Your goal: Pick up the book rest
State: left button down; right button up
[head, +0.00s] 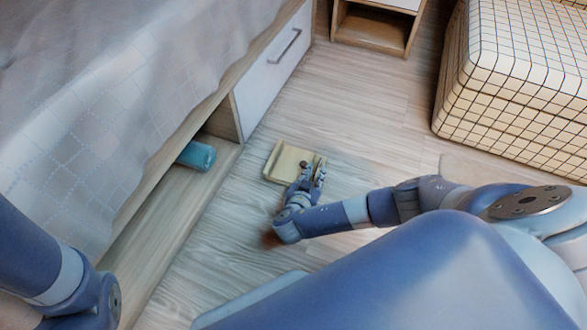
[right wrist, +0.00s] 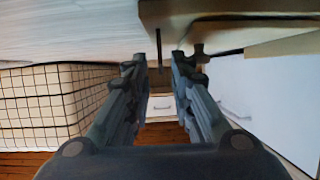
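The book rest (head: 283,160) is a pale yellow-tan, flat wooden piece with a raised edge, on the floor beside the bed. My right gripper (head: 315,172) is at its near right edge in the head view and covers part of that edge. In the right wrist view, the book rest (right wrist: 235,12) shows at the top right, just beyond the fingertips. The fingers of my right gripper (right wrist: 160,60) are apart with a gap between them; contact with the book rest is unclear. My left arm shows at the lower left of the head view, its gripper out of frame.
The bed (head: 100,100) with an open lower bay and a white drawer (head: 272,65) lies to the left. A checked cushioned seat (head: 510,75) stands right, a wooden cabinet (head: 372,30) at the back. Floor between is clear.

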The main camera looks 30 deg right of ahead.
aim_at(317, 168)
jog(key=b+x, duration=0.3)
jog(key=shift+w+f, duration=0.15)
jog(key=shift+w+d+f+b, duration=0.15)
jog(key=shift+w+d+b, duration=0.2)
jog(key=shift+w+d, duration=0.2)
grip_shut()
